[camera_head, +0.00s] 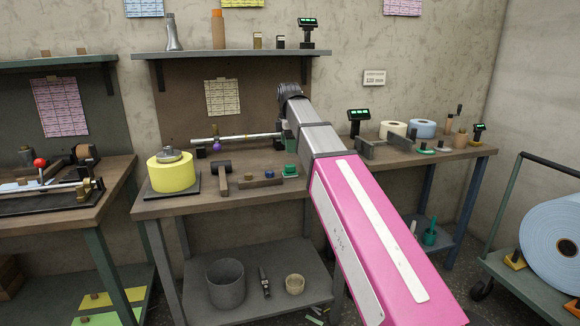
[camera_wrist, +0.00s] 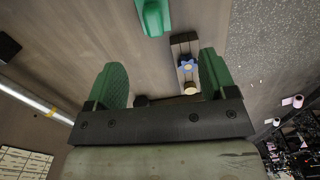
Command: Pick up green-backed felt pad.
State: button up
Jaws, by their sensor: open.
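A small green piece with a raised green block on it, which looks like the green-backed felt pad (camera_head: 290,170), lies near the front edge of the middle workbench. In the wrist view the green piece (camera_wrist: 152,17) is at the top edge, partly cut off, beyond my fingertips. Its felt side cannot be seen. My gripper (camera_wrist: 163,75) is open and empty, with its two green fingers wide apart. In the head view my gripper (camera_head: 291,146) is above the bench, behind the green piece and partly hidden by my arm.
A wooden block with a blue star knob (camera_head: 269,174) lies just left of the green piece. It shows near my right finger in the wrist view (camera_wrist: 187,62). A mallet (camera_head: 222,172), a yellow roll (camera_head: 171,174) and a long bar (camera_head: 237,138) are further left. The bench's front edge is close.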

aim_at(290, 165)
jog(key=shift+w, duration=0.25)
jog(key=shift+w+f, duration=0.1)
jog(key=shift+f, duration=0.15)
jog(key=shift+d+f, duration=0.15)
jog(key=shift+f, duration=2.45)
jog(key=shift+d+f, duration=0.1)
jog(key=shift+f, duration=2.5)
jog(key=shift+w, duration=0.1)
jog(key=c, duration=1)
